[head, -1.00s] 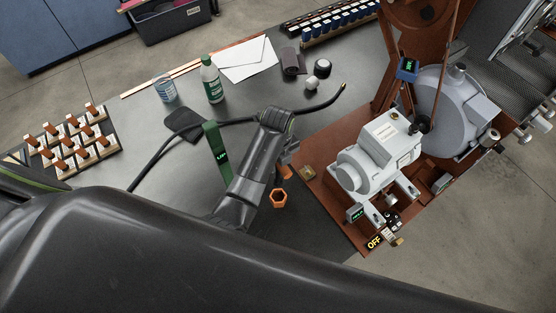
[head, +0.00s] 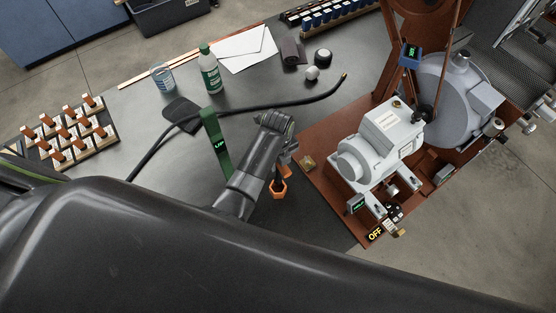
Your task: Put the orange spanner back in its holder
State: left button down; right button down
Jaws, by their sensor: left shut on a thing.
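The orange spanner (head: 278,187) shows as a hexagonal ring end just beyond and below my left gripper (head: 284,153). That gripper is shut on the spanner above the dark worktop, left of the motor's red-brown base. My dark arm links hide the fingertips and most of the spanner's handle. I cannot pick out the spanner's holder for certain. My right gripper is not in view.
A green upright piece marked UP (head: 213,140) stands close left of my left gripper. A black cable (head: 255,107) crosses the worktop behind it. The grey motor (head: 375,147) on its red-brown base (head: 318,183) stands to the right. A green-and-white bottle (head: 209,70) stands further back.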

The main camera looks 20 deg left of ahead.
aim_at(278, 176)
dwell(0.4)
pick_arm(q)
jog(key=shift+f+b, duration=0.9)
jog(key=shift+f, duration=0.85)
jog(key=shift+f+b, duration=0.75)
jog(key=shift+f, duration=0.95)
jog(key=shift+f, duration=0.25)
jog(key=shift+f+b, duration=0.8)
jog(key=shift+f, duration=0.5)
jog(key=c, duration=1.1)
grip_release()
